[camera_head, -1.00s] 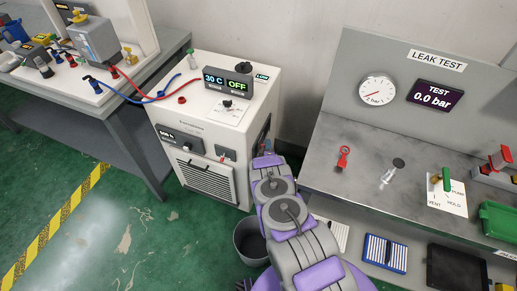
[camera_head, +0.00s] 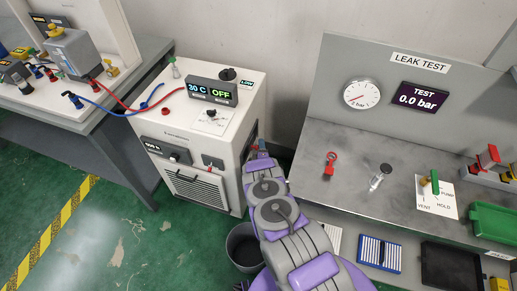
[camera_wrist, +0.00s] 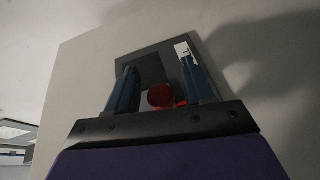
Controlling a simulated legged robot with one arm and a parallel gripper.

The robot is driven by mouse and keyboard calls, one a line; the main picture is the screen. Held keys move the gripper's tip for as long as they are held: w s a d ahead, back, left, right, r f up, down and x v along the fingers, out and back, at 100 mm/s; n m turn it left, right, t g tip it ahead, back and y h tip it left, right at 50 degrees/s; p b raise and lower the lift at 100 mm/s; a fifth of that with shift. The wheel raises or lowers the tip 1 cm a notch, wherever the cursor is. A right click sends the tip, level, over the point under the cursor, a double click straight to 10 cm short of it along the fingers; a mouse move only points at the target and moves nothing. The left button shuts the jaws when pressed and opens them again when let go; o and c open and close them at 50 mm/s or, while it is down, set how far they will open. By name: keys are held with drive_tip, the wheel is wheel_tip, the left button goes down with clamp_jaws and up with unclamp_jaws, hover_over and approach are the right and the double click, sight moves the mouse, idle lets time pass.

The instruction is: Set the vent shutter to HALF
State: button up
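In the wrist view, a dark square plate (camera_wrist: 165,47) is mounted on a pale panel, with a red round knob (camera_wrist: 160,96) in front of it. This may be the vent shutter and its handle; its setting cannot be read. A small white label shows beside the right finger. My gripper (camera_wrist: 157,64) is open, its two blue fingers apart on either side of the knob; contact cannot be told. In the head view, my arm reaches to the right side of the white machine (camera_head: 172,133), and my fingers are mostly hidden there.
The machine's front has a louvred grille (camera_head: 197,188), and its top display (camera_head: 212,90) reads 30 C OFF. A dark bin (camera_head: 245,247) stands on the floor by my arm. The leak test bench (camera_head: 345,140) is close on the right. Green floor is clear at front left.

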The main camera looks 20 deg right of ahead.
drive_tip(key=p+v, duration=0.4)
drive_tip(key=v, duration=1.3)
drive_tip(key=shift+s+d, duration=0.2)
drive_tip(key=shift+d, duration=0.05)
drive_tip(key=shift+a, duration=0.25)
drive_tip(key=shift+a, duration=0.1)
